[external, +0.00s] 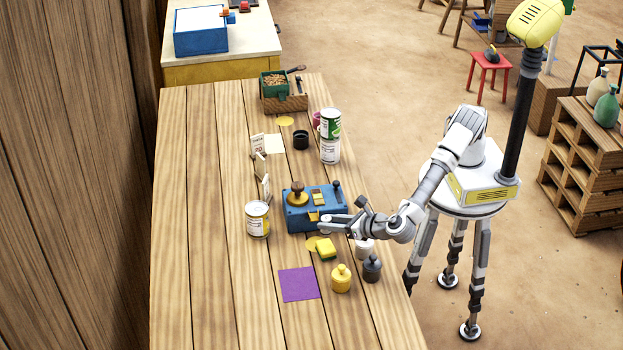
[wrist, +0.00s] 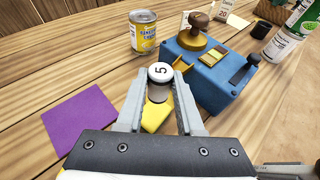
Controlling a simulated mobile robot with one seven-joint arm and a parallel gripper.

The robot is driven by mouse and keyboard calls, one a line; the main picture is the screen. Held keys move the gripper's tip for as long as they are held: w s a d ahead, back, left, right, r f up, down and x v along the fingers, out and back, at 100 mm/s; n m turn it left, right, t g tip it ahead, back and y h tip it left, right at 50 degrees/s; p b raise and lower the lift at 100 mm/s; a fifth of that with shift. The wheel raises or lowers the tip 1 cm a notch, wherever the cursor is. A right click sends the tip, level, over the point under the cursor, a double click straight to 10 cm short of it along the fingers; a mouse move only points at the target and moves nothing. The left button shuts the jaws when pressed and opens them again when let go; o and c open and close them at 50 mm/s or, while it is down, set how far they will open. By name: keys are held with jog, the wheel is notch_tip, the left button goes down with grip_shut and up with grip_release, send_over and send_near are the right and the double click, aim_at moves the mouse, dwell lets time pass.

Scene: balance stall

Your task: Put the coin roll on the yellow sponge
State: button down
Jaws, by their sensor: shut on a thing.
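The coin roll (wrist: 159,73) has a white top marked 5 and a greyish side, and stands roughly upright between my fingertips in the wrist view. My gripper (wrist: 160,86) is shut on it. The yellow sponge (wrist: 157,116) shows below and behind the roll, partly hidden by the roll and fingers. In the external view my gripper (external: 322,226) is beside the blue box's front edge, just up from the sponge (external: 326,249). The roll is hard to make out there. I cannot tell the gap between roll and sponge.
A blue box with knobs (external: 308,218) stands close to my gripper. A labelled can (external: 257,221) is left of it. Yellow (external: 341,280), dark (external: 372,269) and white (external: 364,248) knobbed pieces stand near the sponge. A purple square (external: 298,285) lies flat. The table's left side is clear.

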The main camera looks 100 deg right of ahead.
jog(key=shift+a+f, duration=0.3)
jog(key=shift+f, duration=0.05)
jog(key=shift+f+b, duration=0.55)
jog(key=shift+f, duration=1.2)
jog(key=shift+f, duration=0.1)
jog(key=c, duration=0.5)
grip_release()
jog(key=shift+f, duration=0.1)
jog(key=shift+c, duration=0.2)
jog(key=shift+s+a+r, duration=0.25)
jog(key=shift+r, duration=0.1)
jog(key=p+v, duration=0.1)
jog(key=v, duration=1)
jog(key=shift+p, duration=0.4)
